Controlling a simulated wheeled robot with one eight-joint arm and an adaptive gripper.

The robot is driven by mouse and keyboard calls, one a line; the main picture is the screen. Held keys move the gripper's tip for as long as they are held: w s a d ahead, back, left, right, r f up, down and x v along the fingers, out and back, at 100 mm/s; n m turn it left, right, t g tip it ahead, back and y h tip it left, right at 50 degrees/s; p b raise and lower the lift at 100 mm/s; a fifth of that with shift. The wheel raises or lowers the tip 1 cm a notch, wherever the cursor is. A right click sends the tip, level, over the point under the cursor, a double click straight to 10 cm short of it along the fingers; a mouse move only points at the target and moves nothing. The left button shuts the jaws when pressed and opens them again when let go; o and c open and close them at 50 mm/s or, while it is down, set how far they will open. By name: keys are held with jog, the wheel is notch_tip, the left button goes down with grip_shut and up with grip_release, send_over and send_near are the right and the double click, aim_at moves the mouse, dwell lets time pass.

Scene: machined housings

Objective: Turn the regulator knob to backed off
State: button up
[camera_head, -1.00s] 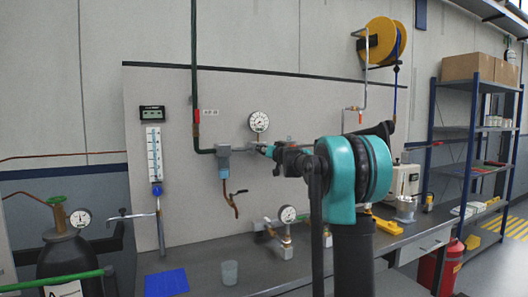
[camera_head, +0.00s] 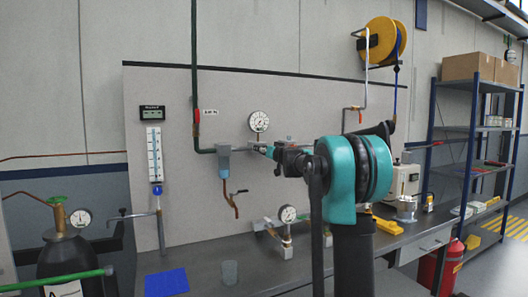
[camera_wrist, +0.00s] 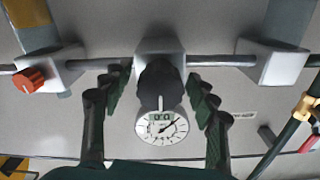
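The regulator knob (camera_wrist: 158,82) is dark and round and stands out from a grey regulator body (camera_wrist: 160,48) in the wrist view. My gripper (camera_wrist: 158,88) is open, with one finger on each side of the knob and a visible gap on both sides. A round white gauge (camera_wrist: 162,126) with a small display shows just below the knob. In the head view, the gauge (camera_head: 259,122) is above my gripper (camera_head: 268,151), which reaches the pipe line on the panel. My gripper and arm hide the knob there.
A red knob (camera_wrist: 30,79) sits on another pipe fitting at the left of the wrist view. In the head view, a grey fitting (camera_head: 224,150) is left of my gripper. A lower gauge (camera_head: 288,214) stands over the bench, with a cup (camera_head: 229,272) and blue cloth (camera_head: 167,283).

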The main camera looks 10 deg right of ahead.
jog(key=shift+s, duration=0.1)
jog(key=v, duration=1.1)
jog(key=shift+s, duration=0.35)
jog(key=shift+d, duration=0.15)
jog(key=s+a+f+n+g, duration=0.1)
jog(key=s+a+f+g, duration=0.3)
jog(key=s+f, duration=0.75)
jog(key=s+a+f+n+g, duration=0.1)
jog(key=s+a+f+g, duration=0.35)
jog(key=s+f, duration=0.7)
jog(key=s+d+f+m+g+h, duration=0.1)
jog(key=s+d+f, duration=0.3)
jog(key=s+f, duration=0.7)
jog(key=s+d+f+m+g+h, duration=0.1)
jog(key=s+d+f+g+h, duration=0.2)
jog(key=s+f, duration=0.8)
notch_tip(320, 180, down, 2)
jog(key=shift+d+f+m+h, duration=0.1)
jog(key=shift+d+m+h, duration=0.3)
jog(key=shift+d+h, duration=0.5)
jog(key=shift+d+g, duration=0.1)
jog(key=shift+g, duration=0.15)
